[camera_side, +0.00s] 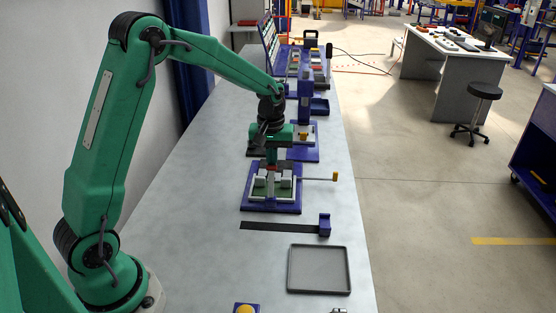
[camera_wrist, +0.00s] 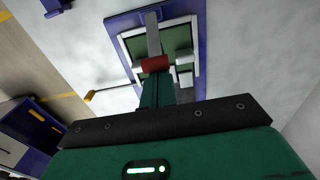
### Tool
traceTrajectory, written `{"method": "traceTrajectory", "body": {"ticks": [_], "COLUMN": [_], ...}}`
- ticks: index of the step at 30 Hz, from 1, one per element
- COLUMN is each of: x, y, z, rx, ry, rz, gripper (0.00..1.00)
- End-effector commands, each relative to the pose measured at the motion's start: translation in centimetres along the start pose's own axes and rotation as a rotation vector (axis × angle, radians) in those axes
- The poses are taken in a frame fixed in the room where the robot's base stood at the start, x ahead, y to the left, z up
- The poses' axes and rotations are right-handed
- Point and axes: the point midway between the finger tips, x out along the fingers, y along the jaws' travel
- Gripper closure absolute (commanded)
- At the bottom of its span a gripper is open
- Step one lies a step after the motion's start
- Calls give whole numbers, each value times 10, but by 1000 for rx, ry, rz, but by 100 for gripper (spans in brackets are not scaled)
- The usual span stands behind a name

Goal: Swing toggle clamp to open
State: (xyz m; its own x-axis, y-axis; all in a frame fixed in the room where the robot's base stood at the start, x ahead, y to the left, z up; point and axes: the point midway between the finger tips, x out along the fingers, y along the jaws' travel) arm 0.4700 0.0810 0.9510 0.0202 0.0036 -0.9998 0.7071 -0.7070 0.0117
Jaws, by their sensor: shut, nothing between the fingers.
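The clamp station has a blue base plate (camera_side: 258,204) with a pale frame and light blocks around a green panel; it also shows at the top of the wrist view (camera_wrist: 202,52). In the wrist view a grey bar, which looks like the toggle clamp's lever (camera_wrist: 153,38), ends in a red grip (camera_wrist: 155,64). My gripper (camera_wrist: 156,82) is shut and empty, pointing down over the station. In the wrist view its fingertips appear right at the red grip; I cannot tell whether they touch. In the side view my gripper (camera_side: 271,157) hides much of the lever.
A thin rod with a yellow knob (camera_side: 335,177) sticks out right of the station. In front lie a black strip with a blue end block (camera_side: 324,225) and an empty grey tray (camera_side: 319,290). Blue fixtures (camera_side: 306,92) stand behind. Bare bench lies left of the station.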

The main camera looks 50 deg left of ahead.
Motion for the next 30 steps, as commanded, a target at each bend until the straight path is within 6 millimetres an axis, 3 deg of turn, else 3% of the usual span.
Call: {"method": "traceTrajectory", "body": {"ticks": [30], "x": [-10], "y": [0], "z": [23], "rx": [1], "ry": [-1], "rz": [0], "gripper": [100]}}
